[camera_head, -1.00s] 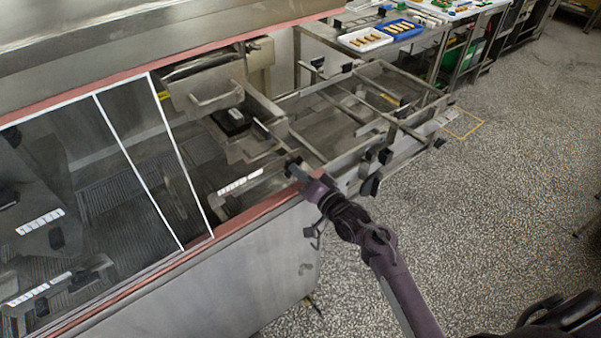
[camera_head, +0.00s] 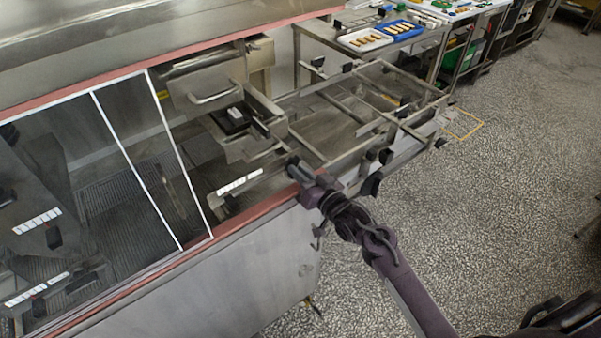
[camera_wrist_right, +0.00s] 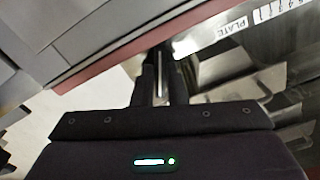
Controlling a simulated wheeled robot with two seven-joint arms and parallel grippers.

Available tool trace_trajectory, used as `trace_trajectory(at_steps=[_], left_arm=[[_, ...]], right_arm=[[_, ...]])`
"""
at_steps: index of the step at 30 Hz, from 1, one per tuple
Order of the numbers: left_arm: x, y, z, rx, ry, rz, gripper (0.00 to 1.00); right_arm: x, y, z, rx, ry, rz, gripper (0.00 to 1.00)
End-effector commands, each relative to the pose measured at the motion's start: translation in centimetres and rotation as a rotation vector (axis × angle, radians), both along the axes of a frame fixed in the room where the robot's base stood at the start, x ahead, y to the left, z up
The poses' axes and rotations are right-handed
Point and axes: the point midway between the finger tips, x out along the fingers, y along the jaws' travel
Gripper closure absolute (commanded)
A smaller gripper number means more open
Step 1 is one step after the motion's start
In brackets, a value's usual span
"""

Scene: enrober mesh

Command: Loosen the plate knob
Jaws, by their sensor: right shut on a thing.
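My right gripper (camera_head: 294,166) reaches the near side wall of the enrober, close to the red-edged corner. In the right wrist view its two dark fingers (camera_wrist_right: 160,80) are closed on the plate knob, with only a thin light metal strip showing between them. The fingers hide most of the knob. A white label reading "PLATE" (camera_wrist_right: 232,27) shows to the upper right of the fingers; a white label strip (camera_head: 240,182) is left of the gripper in the head view. My left gripper is not in view.
The enrober's steel side panel (camera_head: 240,270) and red edge (camera_head: 265,211) lie close to the arm. Several dark knobs (camera_head: 371,184) stick out along the open frame to the right. The speckled floor (camera_head: 500,200) is clear.

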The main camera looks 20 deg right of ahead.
Motion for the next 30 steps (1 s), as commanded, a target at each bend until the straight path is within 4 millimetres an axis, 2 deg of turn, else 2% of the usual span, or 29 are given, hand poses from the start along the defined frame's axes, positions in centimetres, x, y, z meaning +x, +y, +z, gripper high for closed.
trace_trajectory(at_steps=[30], left_arm=[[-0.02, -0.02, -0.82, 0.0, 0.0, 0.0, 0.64]], right_arm=[[0.04, -0.09, 0.06, -0.326, -0.12, -0.001, 1.0]])
